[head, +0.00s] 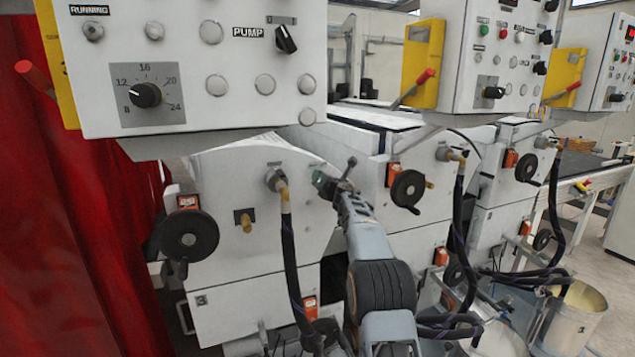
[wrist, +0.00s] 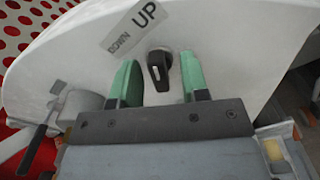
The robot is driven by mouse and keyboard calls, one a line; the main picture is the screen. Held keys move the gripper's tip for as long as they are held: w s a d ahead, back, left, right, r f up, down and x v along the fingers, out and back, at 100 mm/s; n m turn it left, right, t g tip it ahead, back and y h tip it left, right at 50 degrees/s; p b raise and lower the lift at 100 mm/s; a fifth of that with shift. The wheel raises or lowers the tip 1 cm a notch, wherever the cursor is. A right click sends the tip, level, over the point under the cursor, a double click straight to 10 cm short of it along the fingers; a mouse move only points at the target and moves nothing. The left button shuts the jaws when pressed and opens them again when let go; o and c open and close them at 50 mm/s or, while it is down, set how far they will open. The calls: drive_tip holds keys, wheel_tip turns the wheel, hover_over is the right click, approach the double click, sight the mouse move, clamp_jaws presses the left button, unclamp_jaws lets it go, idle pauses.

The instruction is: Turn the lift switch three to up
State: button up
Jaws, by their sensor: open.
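The lift switch (wrist: 160,66) is a small black knob on a light panel in the wrist view. A tilted label (wrist: 134,27) above it reads DOWN on the left and UP on the right. The knob's handle stands nearly upright in the picture; which word it points to I cannot tell. My gripper (wrist: 158,60) is open, with one green finger on each side of the knob and visible gaps to both. In the head view my gripper (head: 323,182) is at the right part of the nearest white machine (head: 250,180), and it seems to hide the switch there.
A hose (head: 287,235) hangs left of my arm. Black handwheels (head: 189,235) stick out from the machines. A control box (head: 200,70) overhangs the nearest machine. In the wrist view a grey lever fitting (wrist: 75,105) sits left of the fingers. A red curtain (head: 75,210) is at far left.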

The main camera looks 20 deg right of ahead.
drive_tip(key=shift+s, duration=0.15)
drive_tip(key=s+b, duration=0.8)
drive_tip(key=s, duration=0.5)
drive_tip(key=shift+s, duration=0.3)
